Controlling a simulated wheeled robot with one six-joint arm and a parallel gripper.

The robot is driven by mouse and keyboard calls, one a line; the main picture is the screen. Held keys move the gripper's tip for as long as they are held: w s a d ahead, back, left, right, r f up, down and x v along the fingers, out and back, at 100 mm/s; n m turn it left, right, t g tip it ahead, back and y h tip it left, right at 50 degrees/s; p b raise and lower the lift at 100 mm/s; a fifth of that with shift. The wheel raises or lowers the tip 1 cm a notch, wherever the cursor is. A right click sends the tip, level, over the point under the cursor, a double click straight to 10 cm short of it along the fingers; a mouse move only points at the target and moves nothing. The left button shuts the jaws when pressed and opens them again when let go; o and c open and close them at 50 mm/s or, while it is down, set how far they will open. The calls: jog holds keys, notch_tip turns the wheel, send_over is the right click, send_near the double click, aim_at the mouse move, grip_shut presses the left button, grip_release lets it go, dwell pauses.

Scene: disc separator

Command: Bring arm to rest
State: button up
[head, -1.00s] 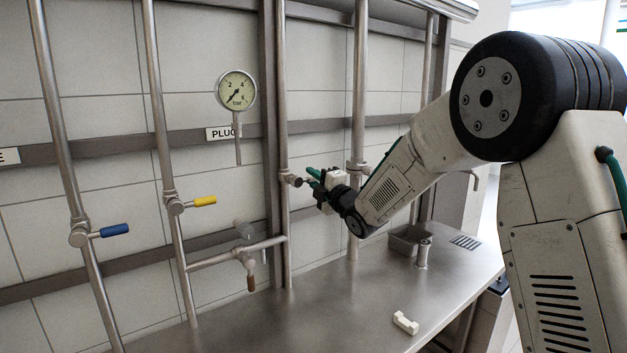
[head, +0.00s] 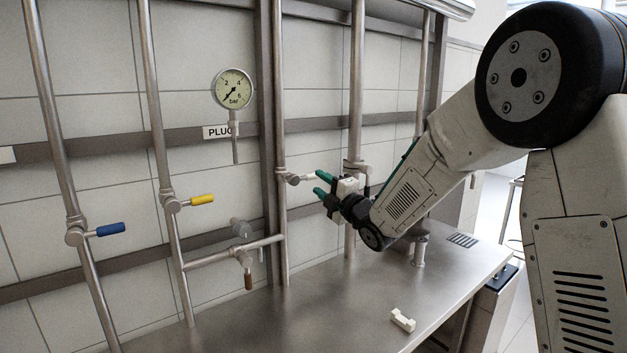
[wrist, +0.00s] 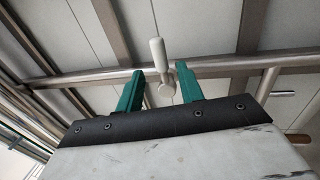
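My gripper (head: 319,184) has two green fingers. They stand apart with nothing held between them, and the gap also shows in the wrist view (wrist: 159,90). In the head view the gripper is in front of the tiled wall, just right of a valve with a pale handle (head: 301,178) on a vertical pipe. The fingers look clear of that handle. In the wrist view a pale handle (wrist: 158,55) shows beyond the fingers, between them in the picture. My arm is bent and reaches in from the right.
A blue-handled valve (head: 110,229), a yellow-handled valve (head: 202,199) and a brown-handled valve (head: 248,281) are on the pipes at left. A gauge (head: 233,88) hangs above. The steel counter (head: 300,320) is mostly bare, with a small white block (head: 403,320) near its front edge.

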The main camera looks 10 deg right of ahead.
jog(key=shift+v, duration=1)
jog(key=d+f+m+g+h, duration=0.3)
jog(key=f+m+h, duration=0.25)
jog(key=f, duration=0.35)
jog(key=s+d+f+m+g+h, duration=0.4)
jog(key=s+d+m+g, duration=0.15)
jog(key=s+m, duration=0.3)
jog(key=s+d+r+m+g, duration=0.1)
jog(key=s+r+m+g, duration=0.1)
jog(key=s, duration=1.1)
jog(key=s+d+r+m+g, duration=0.1)
jog(key=s+r+m+g, duration=0.1)
jog(key=s, duration=1.1)
jog(key=s+d+r+m+g, duration=0.1)
jog(key=s+r+m+g, duration=0.2)
jog(key=s, duration=1)
jog(key=m, duration=0.2)
jog(key=shift+s+m+g, duration=0.2)
jog(key=shift+m+g, duration=0.15)
jog(key=shift+m, duration=0.05)
